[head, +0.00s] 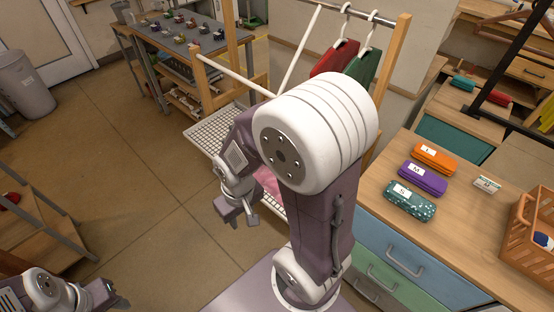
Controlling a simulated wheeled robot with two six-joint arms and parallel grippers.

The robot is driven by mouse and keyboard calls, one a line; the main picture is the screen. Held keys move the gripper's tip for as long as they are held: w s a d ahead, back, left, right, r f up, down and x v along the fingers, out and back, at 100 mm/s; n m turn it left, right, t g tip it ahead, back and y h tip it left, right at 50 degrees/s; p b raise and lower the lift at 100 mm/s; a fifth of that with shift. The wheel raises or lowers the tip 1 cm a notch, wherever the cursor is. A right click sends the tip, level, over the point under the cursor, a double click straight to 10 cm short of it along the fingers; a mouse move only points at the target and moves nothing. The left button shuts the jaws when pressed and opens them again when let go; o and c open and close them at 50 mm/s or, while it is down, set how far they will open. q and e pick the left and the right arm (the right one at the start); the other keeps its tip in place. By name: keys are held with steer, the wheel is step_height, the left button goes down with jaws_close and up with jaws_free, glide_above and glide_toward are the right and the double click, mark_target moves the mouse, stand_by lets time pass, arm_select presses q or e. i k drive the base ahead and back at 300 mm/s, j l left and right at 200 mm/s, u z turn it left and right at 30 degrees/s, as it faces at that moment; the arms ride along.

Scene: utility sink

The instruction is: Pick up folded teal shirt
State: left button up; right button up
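A folded teal bundle (410,200) with a light speckled pattern and a white "S" label lies at the front left of the wooden dresser top. A purple folded bundle (422,179) labelled "M" and an orange one (435,157) lie in a row behind it. My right gripper (240,214) hangs over the floor, left of the dresser and well apart from the teal bundle. Its fingers look spread, with nothing between them. My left gripper (118,298) is at the bottom left corner, partly cut off, far from the bundle; its finger state is unclear.
The dresser (378,186) also holds a small white sign (487,184) and an orange basket (530,235) at right. A rack with red (335,56) and green (363,66) hung garments stands behind my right arm. Another small teal roll (464,83) lies on a back shelf.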

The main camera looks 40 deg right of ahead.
mark_target(419, 207)
steer(key=z, duration=2.5)
